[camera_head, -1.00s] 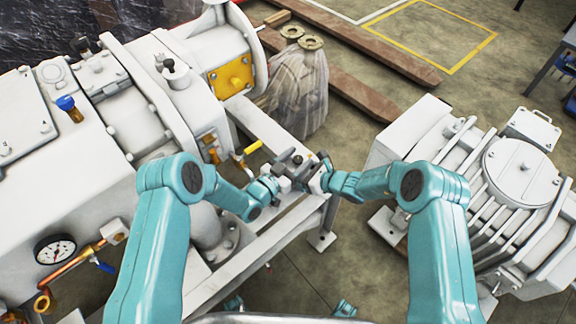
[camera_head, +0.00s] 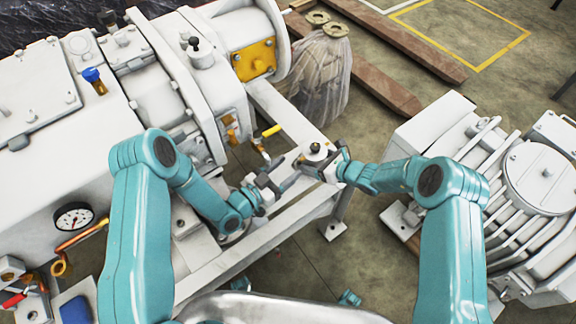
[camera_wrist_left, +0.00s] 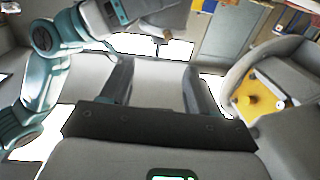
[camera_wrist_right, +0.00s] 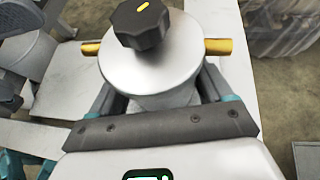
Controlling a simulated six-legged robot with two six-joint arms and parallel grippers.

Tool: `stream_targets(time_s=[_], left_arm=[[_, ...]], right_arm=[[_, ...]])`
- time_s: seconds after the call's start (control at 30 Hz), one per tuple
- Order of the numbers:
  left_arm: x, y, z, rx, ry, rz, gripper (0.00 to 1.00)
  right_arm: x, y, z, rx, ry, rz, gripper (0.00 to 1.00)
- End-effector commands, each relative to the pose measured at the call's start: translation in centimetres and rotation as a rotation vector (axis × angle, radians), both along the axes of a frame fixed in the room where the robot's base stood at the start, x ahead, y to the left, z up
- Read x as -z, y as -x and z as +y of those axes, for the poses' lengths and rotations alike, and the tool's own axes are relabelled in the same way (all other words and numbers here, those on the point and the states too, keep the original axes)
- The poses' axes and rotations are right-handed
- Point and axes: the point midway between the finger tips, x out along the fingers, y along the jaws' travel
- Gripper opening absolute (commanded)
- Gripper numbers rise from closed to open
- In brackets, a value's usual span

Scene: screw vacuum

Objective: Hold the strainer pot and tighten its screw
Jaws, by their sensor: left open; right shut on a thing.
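The strainer pot (camera_wrist_right: 152,75) is a pale grey cylinder with brass pipe stubs on two sides. A black faceted knob, its screw (camera_wrist_right: 146,22), with a yellow mark stands on top in the right wrist view. My right gripper (camera_head: 322,166) is shut around the pot's body below the lid, and the pot looks roughly upright above the frame rail. In the head view the pot's screw (camera_head: 316,149) is small and dark. My left gripper (camera_head: 280,183) is open and empty, left of and nearer than the pot, apart from it. Its spread fingers (camera_wrist_left: 158,80) show in the left wrist view.
A large white vacuum machine (camera_head: 60,135) fills the left, with a pressure gauge (camera_head: 73,219) and a yellow-handled valve (camera_head: 271,131). A white frame rail (camera_head: 285,112) runs beneath the grippers. A ribbed motor unit (camera_head: 500,170) stands right. A wrapped bundle (camera_head: 322,80) stands behind.

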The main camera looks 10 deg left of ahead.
Motion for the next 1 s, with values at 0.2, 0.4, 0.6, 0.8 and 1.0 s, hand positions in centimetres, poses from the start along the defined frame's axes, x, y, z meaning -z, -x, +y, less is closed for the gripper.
stream_targets(time_s=[0.2,0.4,0.6,0.8,1.0], left_arm=[[0.2,-1.0,-0.9,0.003,-0.002,-0.003,0.6],[0.1,-4.2,-3.7,0.004,-0.002,-0.003,0.6],[0.1,-7.3,-6.1,0.002,0.0,-0.003,0.6],[0.2,-8.9,-7.4,0.001,0.0,0.0,0.6],[0.2,-9.2,-7.6,0.0,0.001,0.002,0.6]], right_arm=[[0.1,0.1,0.0,0.0,0.002,0.003,0.63],[0.1,0.1,0.0,0.0,0.002,0.003,0.63],[0.1,0.1,0.0,0.0,0.002,0.003,0.63],[0.1,0.1,0.0,0.0,0.001,0.002,0.63],[0.1,0.1,0.0,0.0,0.001,0.002,0.63]])
